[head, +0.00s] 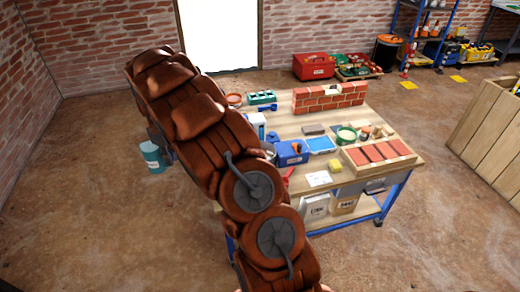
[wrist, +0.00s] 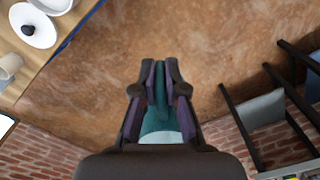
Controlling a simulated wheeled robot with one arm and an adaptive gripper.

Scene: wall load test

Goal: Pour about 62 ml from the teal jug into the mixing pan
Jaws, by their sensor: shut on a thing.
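The teal jug (head: 152,156) with a pale label shows left of my arm in the head view, close to upright, beside the bench's left side. In the wrist view my gripper (wrist: 160,78) is shut on the jug (wrist: 158,118), whose teal body lies between the fingers with a pale patch low down. Bare floor shows behind it. My arm hides most of the grip in the head view. I cannot tell for sure which vessel is the mixing pan; a grey round vessel (head: 268,150) on the bench is partly hidden by my arm.
The workbench (head: 378,123) carries a brick wall (head: 328,97), a blue box (head: 291,152) and a brick tray (head: 380,154). A white bowl (wrist: 54,4) and a white lid with black knob (wrist: 33,28) show in the wrist view. Floor left of the bench is clear.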

